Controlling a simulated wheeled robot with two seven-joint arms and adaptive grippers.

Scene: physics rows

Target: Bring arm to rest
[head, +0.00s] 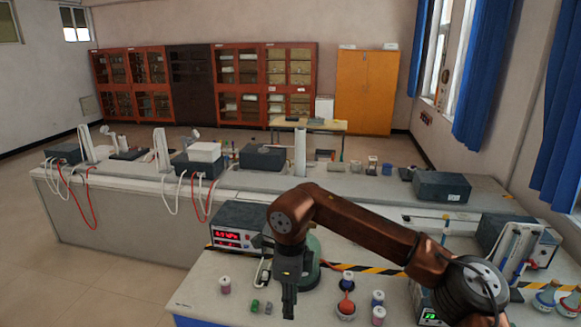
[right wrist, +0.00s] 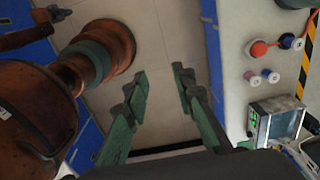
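My right arm (head: 350,217) comes in from the lower right in the head view, bends at a joint above the near bench and hangs down. My right gripper (head: 289,300) points downward, dark and seen edge-on there. In the right wrist view its two green fingers (right wrist: 160,88) stand apart with only floor between them, so it is open and empty. The near bench lies to the right of the fingers in that view. My left gripper does not show in the head view.
The near bench (head: 205,292) holds a red-display meter (head: 236,238), a red-topped flask (head: 346,306), small jars (head: 378,298) and a green-display device (right wrist: 278,122). Yellow-black tape (head: 370,270) crosses it. A second bench (head: 120,205) with instruments stands behind. Open floor (head: 85,285) lies left.

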